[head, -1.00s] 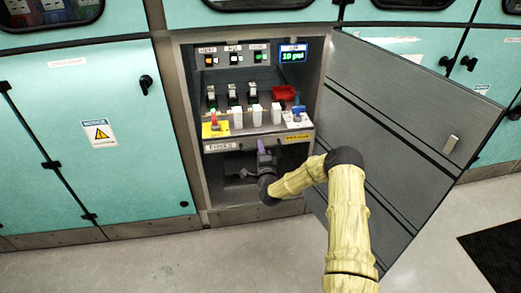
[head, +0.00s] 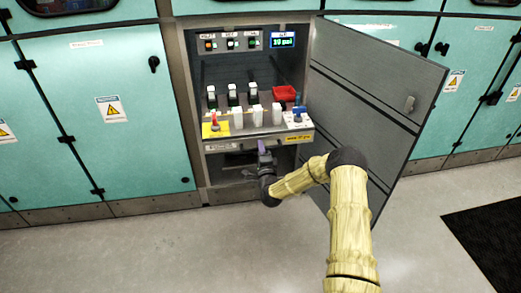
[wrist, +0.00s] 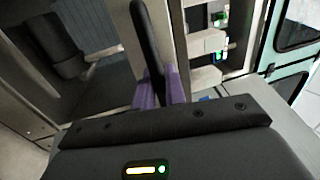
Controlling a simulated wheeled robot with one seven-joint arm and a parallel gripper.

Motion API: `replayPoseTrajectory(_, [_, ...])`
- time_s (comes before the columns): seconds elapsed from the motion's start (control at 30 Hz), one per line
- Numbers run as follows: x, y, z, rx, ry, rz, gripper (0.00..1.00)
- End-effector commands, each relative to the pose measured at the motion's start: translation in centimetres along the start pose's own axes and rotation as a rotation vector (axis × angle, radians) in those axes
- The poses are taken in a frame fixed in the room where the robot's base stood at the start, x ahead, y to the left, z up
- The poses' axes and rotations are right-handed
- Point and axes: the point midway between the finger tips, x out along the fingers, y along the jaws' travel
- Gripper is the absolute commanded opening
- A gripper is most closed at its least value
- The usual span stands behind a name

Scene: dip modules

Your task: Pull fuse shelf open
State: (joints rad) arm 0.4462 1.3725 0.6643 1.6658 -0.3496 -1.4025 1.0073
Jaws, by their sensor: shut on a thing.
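The fuse shelf (head: 222,146) is a grey pull-out tray in the open cabinet, with a label on its front. It carries a red lever on a yellow plate (head: 215,128), several white fuses (head: 257,116) and a blue-topped part (head: 299,116) on a white plate. The shelf juts out of the cabinet. My gripper (head: 262,147), with purple fingers, is at the middle of the shelf's front. In the wrist view the purple fingers (wrist: 162,90) are shut around a dark upright bar (wrist: 149,40), the shelf's handle. The exact contact is partly hidden.
The grey cabinet door (head: 375,95) stands open on the right, close to my arm. Switches and a blue pressure display (head: 283,40) sit above the shelf. A red bin (head: 286,94) is at the back right. Floor in front is clear, with a dark mat (head: 490,240) at right.

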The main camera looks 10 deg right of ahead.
Motion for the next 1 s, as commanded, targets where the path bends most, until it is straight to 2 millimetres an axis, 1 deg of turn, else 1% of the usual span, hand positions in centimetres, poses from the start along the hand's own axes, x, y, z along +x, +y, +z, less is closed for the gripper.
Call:
replayPoseTrajectory(0.47, [-0.1, 0.2, 0.1, 0.001, -0.002, 0.004, 0.00])
replayPoseTrajectory(0.5, [-0.1, 0.2, 0.1, 0.001, -0.002, 0.004, 0.16])
replayPoseTrajectory(0.53, [-0.1, 0.2, 0.1, 0.001, -0.002, 0.004, 0.17])
replayPoseTrajectory(0.83, [-0.1, 0.0, 0.0, 0.001, -0.001, 0.001, 0.17])
replayPoseTrajectory(1.0, [-1.4, 0.0, 0.0, 0.000, 0.000, 0.003, 0.17])
